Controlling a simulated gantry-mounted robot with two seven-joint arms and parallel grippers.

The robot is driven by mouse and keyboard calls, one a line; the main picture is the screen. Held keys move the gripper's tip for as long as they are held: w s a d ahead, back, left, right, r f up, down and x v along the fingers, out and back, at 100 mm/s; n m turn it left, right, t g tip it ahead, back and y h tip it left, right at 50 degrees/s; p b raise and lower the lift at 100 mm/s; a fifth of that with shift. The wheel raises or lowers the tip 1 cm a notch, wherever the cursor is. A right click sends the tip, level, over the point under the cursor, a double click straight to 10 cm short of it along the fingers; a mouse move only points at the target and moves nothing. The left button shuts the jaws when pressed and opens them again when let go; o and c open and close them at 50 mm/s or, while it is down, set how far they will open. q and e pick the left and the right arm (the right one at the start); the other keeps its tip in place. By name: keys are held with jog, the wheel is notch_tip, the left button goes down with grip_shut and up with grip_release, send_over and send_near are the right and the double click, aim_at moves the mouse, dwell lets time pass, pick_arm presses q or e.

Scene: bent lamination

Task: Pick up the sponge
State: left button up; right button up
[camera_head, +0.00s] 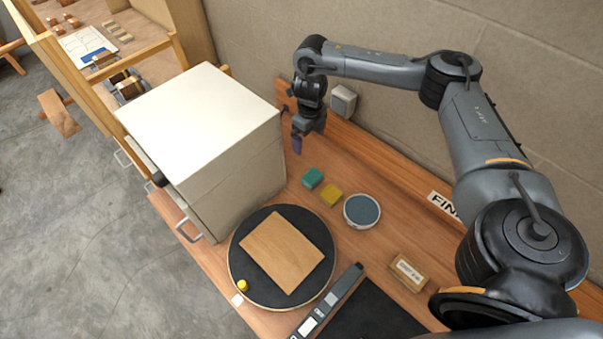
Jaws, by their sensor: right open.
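Two small blocks that look like sponges lie side by side on the wooden bench, a teal block (312,177) and a yellow block (331,195). I cannot tell which one the task means. My right gripper (297,146) points down beside the white box, behind and slightly left of the teal block. It is open and apart from both blocks, with nothing seen in it. My left gripper is not in view.
A large white box (200,125) stands close left of the gripper. A round dish (362,211) sits right of the blocks. In front are a black turntable (243,257) with a wooden board (282,249) and a small labelled block (408,271). The wall is behind.

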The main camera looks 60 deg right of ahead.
jog(key=b, duration=0.2)
send_over(313, 176)
notch_tip(313, 176, down, 4)
jog(key=f+b, duration=0.6)
jog(key=shift+w+f, duration=0.1)
jog(key=shift+w, duration=0.2)
notch_tip(313, 176, down, 2)
jog(key=shift+f+b, duration=0.15)
jog(key=shift+b, duration=0.3)
jog(key=shift+f, duration=1.2)
jog(key=f, duration=0.4)
jog(key=shift+s+f, duration=0.25)
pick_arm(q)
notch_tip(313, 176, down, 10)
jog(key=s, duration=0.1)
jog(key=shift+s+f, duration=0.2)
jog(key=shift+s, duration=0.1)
pick_arm(e)
jog(key=shift+f, duration=0.35)
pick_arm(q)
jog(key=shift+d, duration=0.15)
pick_arm(e)
jog(key=c, duration=0.9)
